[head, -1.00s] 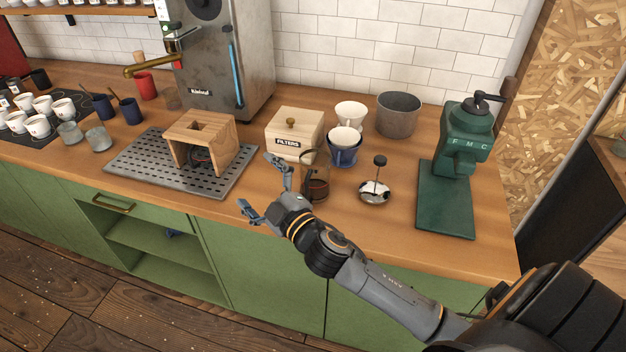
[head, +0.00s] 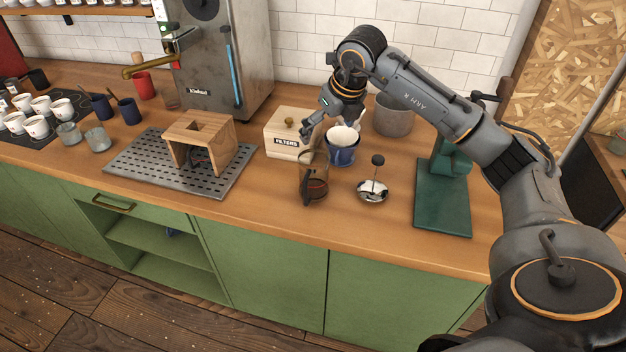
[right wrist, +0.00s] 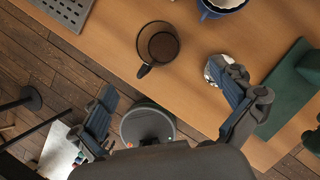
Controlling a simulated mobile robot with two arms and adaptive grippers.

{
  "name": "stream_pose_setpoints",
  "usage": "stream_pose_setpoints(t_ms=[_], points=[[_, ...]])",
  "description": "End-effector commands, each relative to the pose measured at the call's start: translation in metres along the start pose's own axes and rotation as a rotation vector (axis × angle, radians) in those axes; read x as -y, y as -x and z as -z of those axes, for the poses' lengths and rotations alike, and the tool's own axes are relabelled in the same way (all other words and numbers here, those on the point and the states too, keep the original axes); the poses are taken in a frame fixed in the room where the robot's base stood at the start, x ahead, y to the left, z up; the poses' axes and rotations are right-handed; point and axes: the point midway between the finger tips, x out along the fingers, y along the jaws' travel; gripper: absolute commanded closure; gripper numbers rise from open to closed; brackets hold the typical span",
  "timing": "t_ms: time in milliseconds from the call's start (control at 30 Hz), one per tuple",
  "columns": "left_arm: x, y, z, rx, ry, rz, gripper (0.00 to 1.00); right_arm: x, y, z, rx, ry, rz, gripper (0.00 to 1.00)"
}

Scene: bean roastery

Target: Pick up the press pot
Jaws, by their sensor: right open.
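The press pot (head: 316,182) is a clear glass beaker with dark contents and a dark handle on its front side. It stands upright on the wooden counter, without its lid. It also shows in the right wrist view (right wrist: 159,42). The lid with plunger (head: 373,192) stands apart to its right, partly behind a finger in the right wrist view (right wrist: 214,70). My right gripper (head: 322,130) is open and empty, above and behind the pot near the filters box. Its spread fingers show in the right wrist view (right wrist: 175,108). My left gripper is out of view.
The wooden filters box (head: 284,143) and a blue cup (head: 341,156) holding a white dripper stand close behind the pot. A grey canister (head: 393,118) and a green grinder (head: 443,200) are further right. A drip tray (head: 125,165) lies left. The counter before the pot is clear.

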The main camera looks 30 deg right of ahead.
Motion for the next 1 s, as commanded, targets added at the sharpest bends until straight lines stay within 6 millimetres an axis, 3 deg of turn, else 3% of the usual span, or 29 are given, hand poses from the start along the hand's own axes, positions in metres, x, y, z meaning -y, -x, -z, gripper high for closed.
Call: stream_pose_setpoints(t_ms=[400, 667, 800, 1000], points=[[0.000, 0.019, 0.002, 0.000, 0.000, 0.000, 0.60, -0.002, -0.072, 0.001, -0.006, 0.001, -0.004, 0.00], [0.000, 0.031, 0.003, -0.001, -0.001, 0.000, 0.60, -0.003, -0.091, 0.003, -0.007, 0.002, -0.005, 0.00], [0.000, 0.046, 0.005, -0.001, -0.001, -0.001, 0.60, -0.003, -0.112, 0.006, -0.008, 0.002, -0.005, 0.00], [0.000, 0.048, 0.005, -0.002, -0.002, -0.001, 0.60, -0.003, -0.133, 0.006, -0.003, 0.002, -0.005, 0.00]])
